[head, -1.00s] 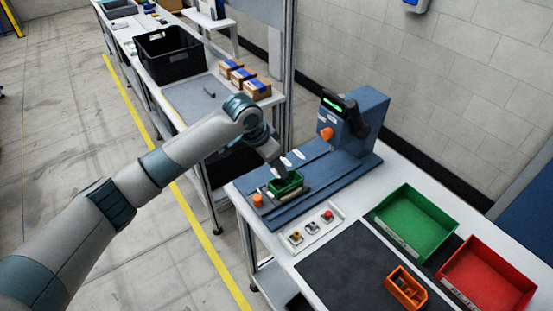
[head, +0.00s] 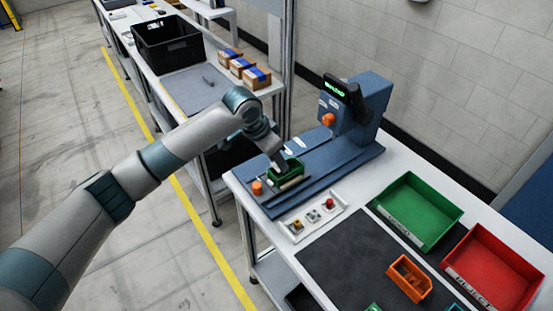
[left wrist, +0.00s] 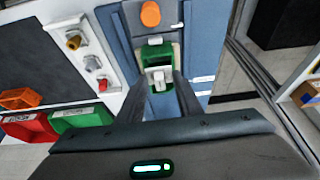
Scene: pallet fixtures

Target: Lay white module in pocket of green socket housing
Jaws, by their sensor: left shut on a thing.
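The green socket housing (head: 289,171) sits on the blue fixture (head: 325,166), and it also shows in the left wrist view (left wrist: 165,49). My left gripper (head: 279,163) reaches down over the housing. In the left wrist view its fingers (left wrist: 163,84) are shut on the white module (left wrist: 160,74), which is at the housing's pocket. I cannot tell whether the module touches the pocket floor. The module is hidden in the head view. My right gripper is not in view.
An orange knob (head: 257,187) stands at the fixture's near end. A green bin (head: 420,210), a red bin (head: 492,277) and an orange housing (head: 408,278) are to the right. A dark mat (head: 350,262) is mostly clear.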

